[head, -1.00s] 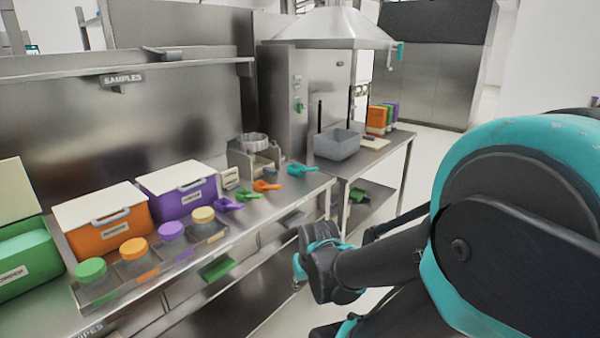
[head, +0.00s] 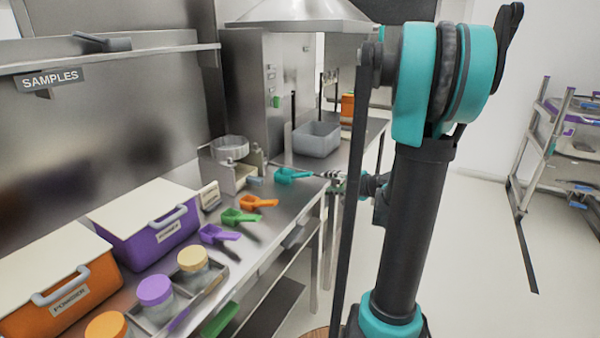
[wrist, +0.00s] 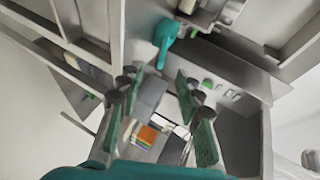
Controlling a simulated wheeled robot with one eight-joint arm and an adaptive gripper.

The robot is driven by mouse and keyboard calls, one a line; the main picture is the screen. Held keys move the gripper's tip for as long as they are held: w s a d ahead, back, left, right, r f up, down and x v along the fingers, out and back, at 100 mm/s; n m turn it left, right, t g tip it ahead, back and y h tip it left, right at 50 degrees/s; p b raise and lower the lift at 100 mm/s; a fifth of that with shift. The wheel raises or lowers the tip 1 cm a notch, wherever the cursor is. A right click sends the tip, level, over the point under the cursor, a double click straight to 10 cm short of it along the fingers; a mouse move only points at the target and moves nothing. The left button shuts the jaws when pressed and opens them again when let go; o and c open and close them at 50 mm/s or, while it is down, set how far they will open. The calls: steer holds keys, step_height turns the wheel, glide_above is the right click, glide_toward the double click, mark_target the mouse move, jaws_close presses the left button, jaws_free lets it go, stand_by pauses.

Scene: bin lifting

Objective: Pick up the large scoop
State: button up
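The teal scoop (head: 291,175), which looks the largest of the scoops, lies on the steel counter near its far right end. Its handle points right, towards my gripper (head: 328,176). In the wrist view the teal scoop (wrist: 166,38) lies beyond the fingertips, with its handle end towards the gap. My gripper (wrist: 157,80) is open, its two fingers spread apart with nothing between them. It is apart from the scoop, just off the counter's right edge.
Smaller orange (head: 257,201), green (head: 240,216) and purple (head: 219,233) scoops lie in a row nearer on the counter. A steel apparatus (head: 231,148) stands behind the teal scoop. A grey bin (head: 316,141) stands on the farther table.

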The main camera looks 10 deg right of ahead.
steer(key=w, duration=0.2)
glide_toward(304, 173)
steer(key=x, duration=0.3)
steer(key=f+x, duration=0.1)
steer(key=x, duration=0.1)
steer(key=shift+s+a, duration=0.1)
steer(key=shift+s, duration=0.15)
steer(key=x, duration=0.5)
steer(key=shift+w+r, duration=0.15)
steer(key=shift+w, duration=0.1)
jaws_close()
